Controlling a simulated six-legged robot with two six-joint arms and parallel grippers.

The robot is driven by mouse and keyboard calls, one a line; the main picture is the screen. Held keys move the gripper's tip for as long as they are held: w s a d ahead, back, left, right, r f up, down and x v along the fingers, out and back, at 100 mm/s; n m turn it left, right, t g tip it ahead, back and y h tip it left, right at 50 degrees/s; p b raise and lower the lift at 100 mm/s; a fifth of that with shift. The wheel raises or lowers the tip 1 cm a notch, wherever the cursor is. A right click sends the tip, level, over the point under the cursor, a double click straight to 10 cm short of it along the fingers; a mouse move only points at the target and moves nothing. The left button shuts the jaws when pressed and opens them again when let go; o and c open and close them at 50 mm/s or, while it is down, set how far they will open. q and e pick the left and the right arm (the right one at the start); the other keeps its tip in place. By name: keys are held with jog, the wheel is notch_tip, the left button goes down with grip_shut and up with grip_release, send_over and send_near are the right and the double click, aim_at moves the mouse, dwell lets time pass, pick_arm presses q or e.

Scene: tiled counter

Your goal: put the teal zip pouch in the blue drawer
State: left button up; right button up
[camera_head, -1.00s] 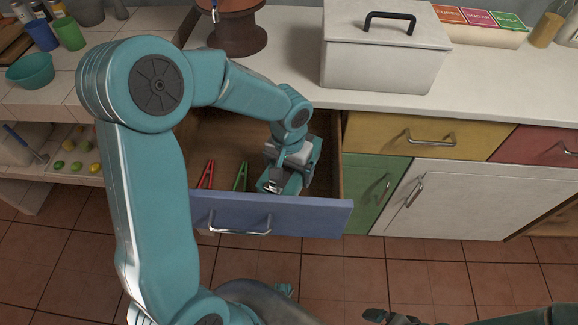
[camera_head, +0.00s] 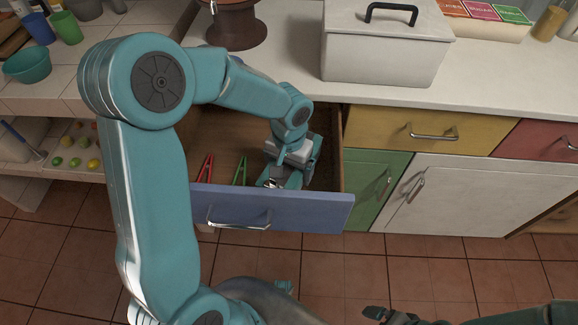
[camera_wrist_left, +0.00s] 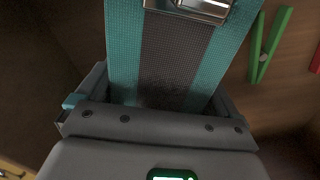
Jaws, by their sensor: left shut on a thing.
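The blue drawer (camera_head: 320,211) stands pulled out below the counter. My left gripper (camera_head: 285,172) reaches down inside it, at its right side behind the blue front. In the left wrist view the teal zip pouch (camera_wrist_left: 175,55), teal with a grey middle band and a silver metal piece, is between the jaws, which are shut on it. In the head view the pouch is mostly hidden by the gripper and the drawer front. I cannot tell whether it touches the drawer floor. Part of my right gripper (camera_head: 388,315) shows at the bottom edge; its jaws are unclear.
A red clip (camera_head: 204,169) and a green clip (camera_head: 240,170) lie in the drawer left of my gripper; the green one also shows in the left wrist view (camera_wrist_left: 268,42). A white lidded box (camera_head: 385,48) stands on the counter above. Yellow (camera_head: 430,130) and red drawers are closed.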

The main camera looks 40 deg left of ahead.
pick_arm(q)
jog(key=shift+f, duration=0.2)
jog(key=o, duration=0.8)
notch_tip(320, 180, up, 16)
jog(key=p, duration=0.3)
jog(key=shift+r, duration=0.25)
